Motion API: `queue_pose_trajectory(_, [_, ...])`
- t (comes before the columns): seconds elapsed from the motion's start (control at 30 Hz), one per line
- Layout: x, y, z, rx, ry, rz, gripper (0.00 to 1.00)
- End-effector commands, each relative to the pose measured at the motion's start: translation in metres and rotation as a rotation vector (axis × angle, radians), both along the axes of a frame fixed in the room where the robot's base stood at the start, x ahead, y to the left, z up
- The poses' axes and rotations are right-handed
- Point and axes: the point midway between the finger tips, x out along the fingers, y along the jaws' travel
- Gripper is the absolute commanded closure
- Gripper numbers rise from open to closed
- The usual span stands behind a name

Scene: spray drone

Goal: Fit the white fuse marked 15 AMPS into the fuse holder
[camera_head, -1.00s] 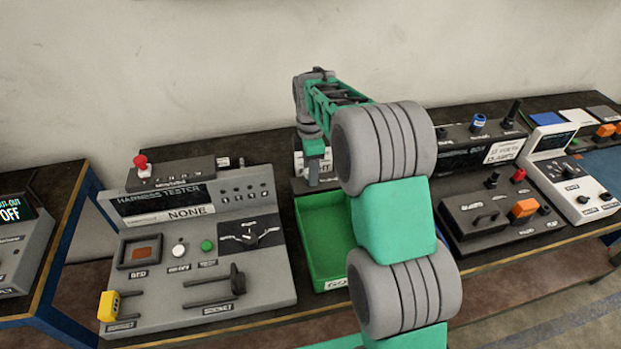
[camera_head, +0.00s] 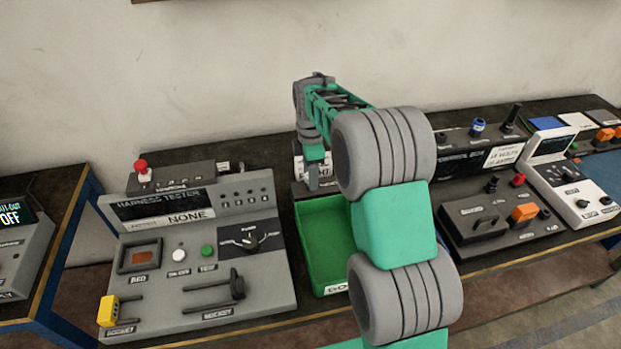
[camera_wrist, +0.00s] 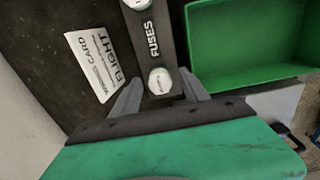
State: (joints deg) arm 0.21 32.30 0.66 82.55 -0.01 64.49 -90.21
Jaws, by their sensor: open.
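In the wrist view, my gripper (camera_wrist: 159,74) is open, with one finger on either side of a round white fuse top (camera_wrist: 160,82). This fuse sits at the near end of a dark strip marked FUSES (camera_wrist: 153,45). I cannot read its rating. A second white fuse top (camera_wrist: 137,4) shows at the strip's far end, cut by the frame edge. In the head view, my gripper (camera_head: 313,178) points down behind the green tray, and my arm hides part of the area. I cannot make out the fuse holder in either view.
A green tray (camera_wrist: 193,40) lies right beside the fuse strip. The grey harness tester (camera_head: 265,285) stands left of the tray. A dark box with switches (camera_head: 480,238) stands right of my arm.

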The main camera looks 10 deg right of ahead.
Motion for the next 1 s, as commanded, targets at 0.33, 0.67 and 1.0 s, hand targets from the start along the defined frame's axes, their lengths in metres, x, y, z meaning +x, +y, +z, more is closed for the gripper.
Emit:
queue_pose_trajectory(0.33, [0.0000,0.0001,0.0000,0.000,0.000,0.000,0.47])
queue_pose_trajectory(0.67, [0.0000,0.0000,-0.0001,0.000,0.000,0.000,0.74])
queue_pose_trajectory(1.0, [0.0000,0.0000,0.0000,0.000,0.000,0.000,1.00])
